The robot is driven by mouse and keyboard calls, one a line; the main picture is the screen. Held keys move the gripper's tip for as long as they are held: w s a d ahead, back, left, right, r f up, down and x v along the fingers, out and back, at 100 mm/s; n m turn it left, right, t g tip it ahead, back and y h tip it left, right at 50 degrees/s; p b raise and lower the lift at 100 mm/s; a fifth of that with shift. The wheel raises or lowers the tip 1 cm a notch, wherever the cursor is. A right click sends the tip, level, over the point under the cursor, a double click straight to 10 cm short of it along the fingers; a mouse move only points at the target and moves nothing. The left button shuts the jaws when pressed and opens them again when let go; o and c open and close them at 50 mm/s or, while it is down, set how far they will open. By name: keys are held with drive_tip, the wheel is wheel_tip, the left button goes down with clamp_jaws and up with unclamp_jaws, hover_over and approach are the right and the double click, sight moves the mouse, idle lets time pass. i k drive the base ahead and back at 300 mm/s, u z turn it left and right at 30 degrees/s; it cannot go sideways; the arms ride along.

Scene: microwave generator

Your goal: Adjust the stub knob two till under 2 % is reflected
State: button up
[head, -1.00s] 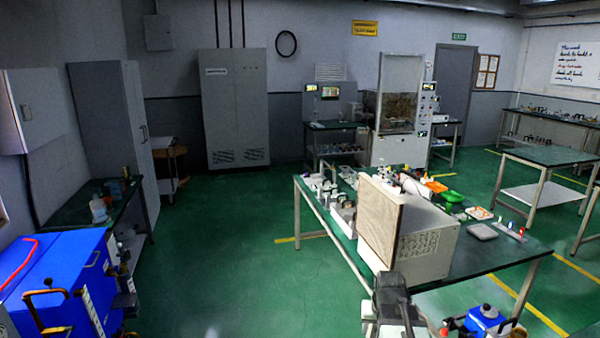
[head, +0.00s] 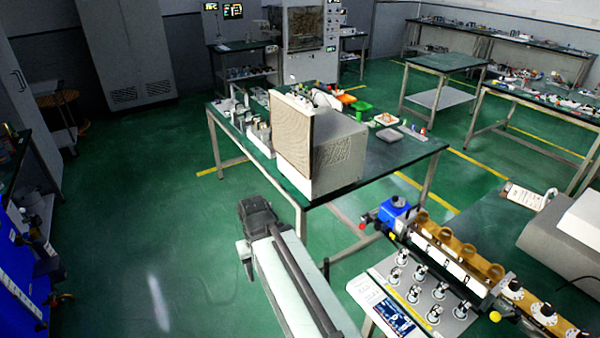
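A brass-coloured waveguide assembly (head: 459,243) runs diagonally at the lower right, with several round brass-coloured parts along its top and a white marked strip on its near side. A pale panel (head: 420,290) in front of it carries several metallic knobs with dark tops. I cannot tell which one is stub knob two; the markings are too small to read. A small blue screen (head: 390,317) sits at the panel's lower left; its reading is illegible. My gripper (head: 245,262) is at the far end of my arm, left of the panel and apart from it. Its fingers are unclear.
A green-topped table (head: 408,155) stands ahead, bearing a large beige box (head: 335,160) and small items. A blue part (head: 397,210) with a red knob sits at the assembly's far end. A grey-white housing (head: 560,225) is at right. The floor at left is clear.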

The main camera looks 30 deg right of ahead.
sight(549, 309)
drive_tip(key=z, duration=1.45)
drive_tip(key=k, duration=0.5)
drive_tip(key=i, duration=0.5)
